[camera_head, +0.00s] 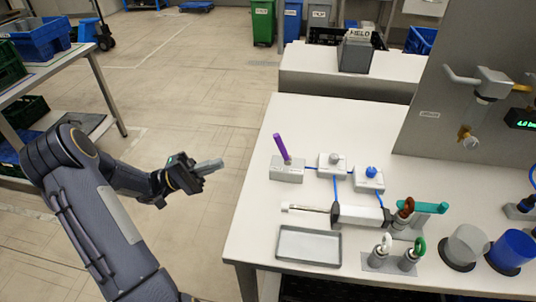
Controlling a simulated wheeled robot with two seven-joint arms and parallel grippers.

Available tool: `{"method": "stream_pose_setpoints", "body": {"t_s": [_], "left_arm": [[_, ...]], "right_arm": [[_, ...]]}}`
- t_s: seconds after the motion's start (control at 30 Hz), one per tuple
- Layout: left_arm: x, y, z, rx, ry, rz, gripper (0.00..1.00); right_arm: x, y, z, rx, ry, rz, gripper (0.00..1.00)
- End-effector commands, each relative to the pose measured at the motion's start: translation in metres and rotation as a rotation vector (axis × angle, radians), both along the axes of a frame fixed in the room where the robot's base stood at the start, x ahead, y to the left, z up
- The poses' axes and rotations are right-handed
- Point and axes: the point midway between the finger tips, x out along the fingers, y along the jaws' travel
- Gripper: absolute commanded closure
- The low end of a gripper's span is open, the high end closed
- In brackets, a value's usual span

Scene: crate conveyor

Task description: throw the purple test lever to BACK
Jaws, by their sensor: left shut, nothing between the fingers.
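The purple test lever (281,147) stands on a small grey base (288,172) near the left edge of the white table. It leans up and to the left in the picture. My left gripper (216,164) is shut and empty. It is left of the lever, over the floor beyond the table's left edge, and clearly apart from the lever. My right gripper is out of view. Any position labels on the lever's base are too small to read.
Boxes with a grey knob (334,159) and a blue knob (370,172) sit right of the lever, joined by blue lines. A white cylinder device (360,217) and a grey tray (308,246) lie nearer. A grey panel (455,100) with a tap stands behind.

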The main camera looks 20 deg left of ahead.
Motion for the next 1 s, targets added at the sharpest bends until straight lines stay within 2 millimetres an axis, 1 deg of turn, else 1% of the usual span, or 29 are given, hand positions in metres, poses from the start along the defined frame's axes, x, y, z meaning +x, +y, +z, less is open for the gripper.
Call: {"method": "stream_pose_setpoints", "body": {"t_s": [0.07, 0.17, 0.4, 0.6, 0.7, 0.8, 1.0], "left_arm": [[0.003, -0.004, 0.004, -0.005, -0.004, 0.002, 1.00], [0.009, -0.017, 0.010, -0.003, -0.004, -0.003, 1.00], [0.030, -0.061, 0.029, -0.003, -0.002, -0.006, 1.00], [0.046, -0.093, 0.043, -0.001, -0.001, -0.005, 1.00], [0.052, -0.104, 0.048, 0.000, -0.001, -0.004, 1.00], [0.055, -0.111, 0.050, -0.002, 0.001, -0.003, 1.00], [0.058, -0.116, 0.051, 0.000, 0.002, -0.002, 1.00]], "right_arm": [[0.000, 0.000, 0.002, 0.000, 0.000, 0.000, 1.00], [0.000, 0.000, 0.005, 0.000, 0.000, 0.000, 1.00], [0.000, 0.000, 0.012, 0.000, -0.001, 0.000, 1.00], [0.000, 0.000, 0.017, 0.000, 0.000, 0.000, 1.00], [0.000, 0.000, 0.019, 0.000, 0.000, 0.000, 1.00], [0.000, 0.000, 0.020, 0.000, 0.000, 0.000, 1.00], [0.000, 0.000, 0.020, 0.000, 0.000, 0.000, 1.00]]}}
